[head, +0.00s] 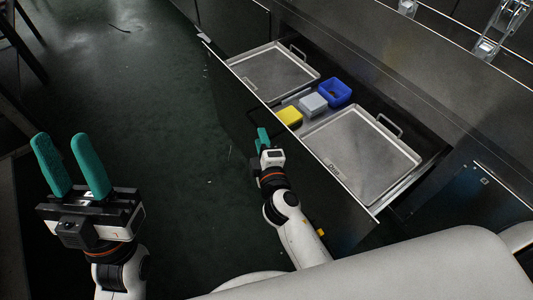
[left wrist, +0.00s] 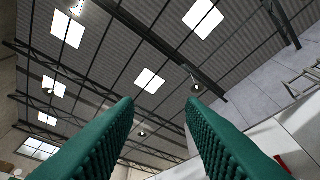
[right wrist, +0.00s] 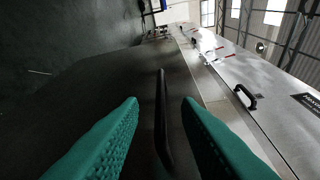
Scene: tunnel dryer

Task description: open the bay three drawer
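A wide drawer (head: 345,215) with a dark front panel stands pulled out from the cabinet, its inside visible from above. No bay number is readable on it. My right gripper (head: 262,139) is at the outer side of the drawer front. In the right wrist view a black bar handle (right wrist: 162,125) lies between the two green fingers (right wrist: 160,102), with a visible gap on each side, so this gripper is open around it. My left gripper (head: 63,142) is raised at the left, open and empty, away from the drawer. Its fingers show apart in the left wrist view (left wrist: 160,103).
The drawer holds two metal trays (head: 275,72) (head: 362,155), a blue bin (head: 336,93), a grey box (head: 313,104) and a yellow box (head: 290,116). Another black handle (right wrist: 245,97) sits on a pale panel. The green floor (head: 130,90) left of the drawer is mostly clear.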

